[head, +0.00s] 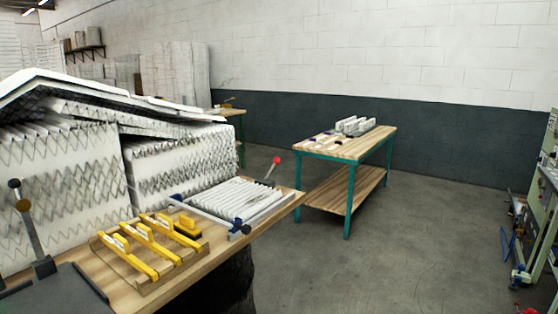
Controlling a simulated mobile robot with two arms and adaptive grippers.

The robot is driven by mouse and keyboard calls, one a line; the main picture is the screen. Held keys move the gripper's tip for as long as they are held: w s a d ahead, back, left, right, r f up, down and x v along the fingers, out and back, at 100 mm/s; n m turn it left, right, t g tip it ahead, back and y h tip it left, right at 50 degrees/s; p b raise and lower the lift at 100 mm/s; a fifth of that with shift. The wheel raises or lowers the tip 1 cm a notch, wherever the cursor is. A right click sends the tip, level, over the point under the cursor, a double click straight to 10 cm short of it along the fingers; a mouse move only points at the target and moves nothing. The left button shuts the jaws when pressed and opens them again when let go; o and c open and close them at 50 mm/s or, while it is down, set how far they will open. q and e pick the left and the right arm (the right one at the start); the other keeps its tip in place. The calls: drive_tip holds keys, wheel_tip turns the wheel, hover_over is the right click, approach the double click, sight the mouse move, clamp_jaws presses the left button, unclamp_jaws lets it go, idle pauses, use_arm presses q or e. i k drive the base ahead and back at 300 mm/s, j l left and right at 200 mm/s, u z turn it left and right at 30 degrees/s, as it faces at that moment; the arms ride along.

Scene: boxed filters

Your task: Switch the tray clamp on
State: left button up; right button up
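A tray (240,224) with a white pleated filter (240,198) lies on the wooden bench at the left. Blue clamp parts (177,198) sit at its edges. A lever with a red ball knob (277,160) stands at the tray's far right side, its rod leaning up and to the right. I cannot tell from this view whether the clamp is on or off. Neither of my grippers is in view.
Yellow tools (155,245) rest in a wooden holder in front of the tray. A dark plate with a knobbed lever (33,235) is at the near left. Stacked pleated filters (70,180) stand behind. Another bench (345,147) is beyond open floor; equipment (535,235) stands at right.

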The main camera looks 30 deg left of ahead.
sight(277, 159)
drive_tip(key=u, duration=0.6)
drive_tip(key=i+l+u, duration=0.1)
drive_tip(key=i+u, duration=0.3)
drive_tip(key=i+l+u, duration=0.2)
drive_tip(key=i+u, duration=0.15)
drive_tip(key=i+l+u, duration=0.4)
drive_tip(key=j, duration=0.1)
